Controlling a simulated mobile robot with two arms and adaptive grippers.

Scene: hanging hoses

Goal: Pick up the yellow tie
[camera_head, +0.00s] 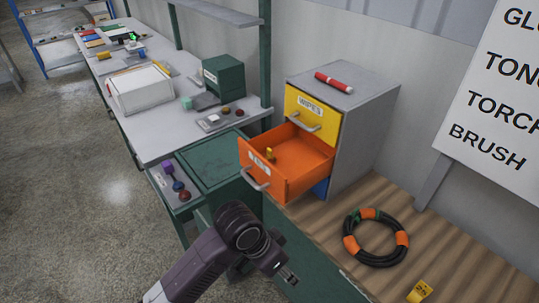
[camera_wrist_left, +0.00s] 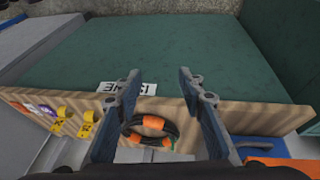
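A small yellow piece (camera_head: 269,153), which looks like the yellow tie, stands inside the open orange drawer (camera_head: 310,153). My left gripper (camera_head: 288,276) is in front of the bench, below and apart from the drawer. In the left wrist view its two fingers (camera_wrist_left: 160,82) are spread wide with nothing held between them. My right gripper is in neither view.
A black hose coil with orange bands (camera_head: 376,238) lies on the wooden bench (camera_head: 455,262), near a yellow tag (camera_head: 419,292). A red cylinder (camera_head: 334,82) lies on the grey cabinet (camera_head: 371,112). The yellow drawer (camera_head: 313,117) above is shut.

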